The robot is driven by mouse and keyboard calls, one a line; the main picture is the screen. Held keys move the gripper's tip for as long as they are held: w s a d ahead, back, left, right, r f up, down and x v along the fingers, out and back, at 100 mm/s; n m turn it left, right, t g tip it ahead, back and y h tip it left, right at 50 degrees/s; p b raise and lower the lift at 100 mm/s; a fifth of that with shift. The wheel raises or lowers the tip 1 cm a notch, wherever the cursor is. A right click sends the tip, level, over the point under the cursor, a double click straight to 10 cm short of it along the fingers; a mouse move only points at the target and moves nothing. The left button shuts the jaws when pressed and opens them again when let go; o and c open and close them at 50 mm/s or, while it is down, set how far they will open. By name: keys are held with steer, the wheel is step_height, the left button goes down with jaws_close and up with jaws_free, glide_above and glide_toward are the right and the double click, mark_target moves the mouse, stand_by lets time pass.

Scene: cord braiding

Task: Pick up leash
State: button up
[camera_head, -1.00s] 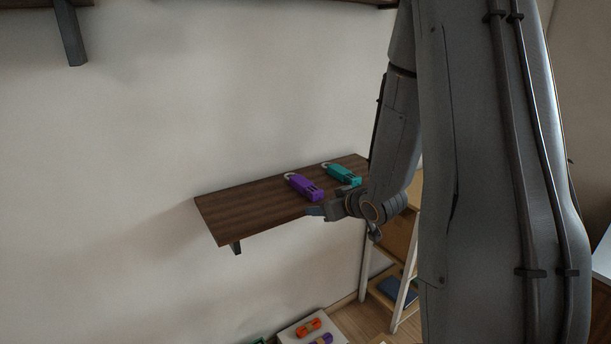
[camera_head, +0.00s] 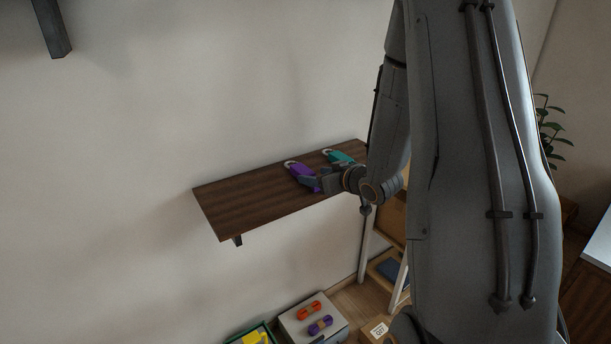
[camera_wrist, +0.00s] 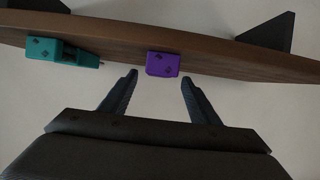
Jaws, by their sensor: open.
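Two leash-like items lie on the wooden wall shelf (camera_head: 240,205): a purple one (camera_head: 297,170) and a teal one (camera_head: 340,157), each with a pale hook at its far end. Which one the task means, I cannot tell. My gripper (camera_head: 312,182) is at the shelf's front edge by the purple item and partly hides it. In the wrist view my gripper (camera_wrist: 159,82) is open and empty. The purple item (camera_wrist: 163,65) stands between and just beyond the fingertips, and the teal item (camera_wrist: 62,51) lies to the left.
Shelf brackets (camera_wrist: 270,32) show in the wrist view. Below, a pale box (camera_head: 314,318) carries orange and purple bundles, beside a green bin (camera_head: 250,333). A white-legged stand (camera_head: 366,245) is under my arm. The shelf's left half is clear.

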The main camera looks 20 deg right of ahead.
mark_target(308, 173)
steer(key=shift+p+x, duration=1.4)
steer(key=shift+x, duration=1.4)
steer(key=shift+d, duration=0.1)
steer(key=shift+r, duration=0.1)
steer(key=c, duration=1.2)
steer(key=shift+c, duration=0.2)
